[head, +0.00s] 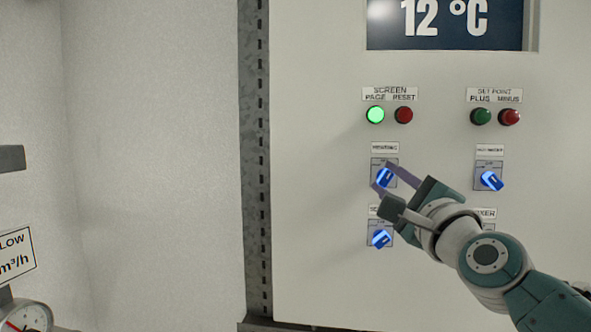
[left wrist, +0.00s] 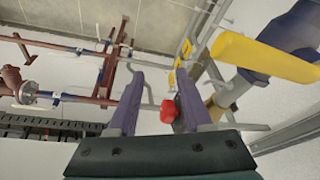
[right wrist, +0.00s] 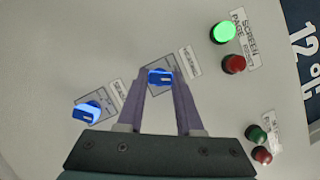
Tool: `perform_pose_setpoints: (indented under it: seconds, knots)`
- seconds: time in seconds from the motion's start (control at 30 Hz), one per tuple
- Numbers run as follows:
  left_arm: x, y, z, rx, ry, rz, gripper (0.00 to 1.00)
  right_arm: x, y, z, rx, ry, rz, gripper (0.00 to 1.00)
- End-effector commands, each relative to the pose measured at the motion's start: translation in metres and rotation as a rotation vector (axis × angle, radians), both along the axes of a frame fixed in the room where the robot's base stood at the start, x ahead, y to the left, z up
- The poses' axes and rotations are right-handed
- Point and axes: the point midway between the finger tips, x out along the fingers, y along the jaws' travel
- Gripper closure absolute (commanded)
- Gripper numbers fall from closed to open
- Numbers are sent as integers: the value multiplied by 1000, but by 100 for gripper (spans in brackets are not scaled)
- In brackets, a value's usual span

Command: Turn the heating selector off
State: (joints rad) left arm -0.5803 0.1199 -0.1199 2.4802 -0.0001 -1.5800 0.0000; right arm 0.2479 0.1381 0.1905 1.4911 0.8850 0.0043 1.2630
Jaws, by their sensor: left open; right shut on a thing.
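The heating selector (head: 384,177) is a blue rotary knob on a grey plate in the left column of the white panel, under a small label that seems to read heating. Its handle looks tilted in the head view. My right gripper (head: 383,181) comes in from the lower right and is shut on this knob. In the right wrist view the knob (right wrist: 160,77) sits between the two purple fingertips, its face still showing. My left gripper (left wrist: 157,80) shows only in the left wrist view, open with nothing between its fingers.
Another blue selector (head: 381,239) sits just below, and a hot water selector (head: 491,181) to the right. A lit green button (head: 376,115) and a red button (head: 404,115) are above. The display (head: 445,24) reads 12 °C. Pipes and a red part (left wrist: 169,110) lie beyond my left gripper.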

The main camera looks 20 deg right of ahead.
Motion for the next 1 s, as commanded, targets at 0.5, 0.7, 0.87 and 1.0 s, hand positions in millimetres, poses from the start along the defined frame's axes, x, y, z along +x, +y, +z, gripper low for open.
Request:
perform_pose_setpoints:
  seconds: [0.5,0.7,0.87,1.0]
  knots:
    - [0,-1,53,-5,0,4,50,0,0,7,-339,208,1,100]
    - [0,-1,62,-3,-1,2,50,0,0,6,-411,251,1,100]
    - [0,0,65,2,0,-2,50,0,0,4,-439,269,1,100]
    - [0,1,65,4,-1,-3,50,0,0,4,-448,274,1,100]
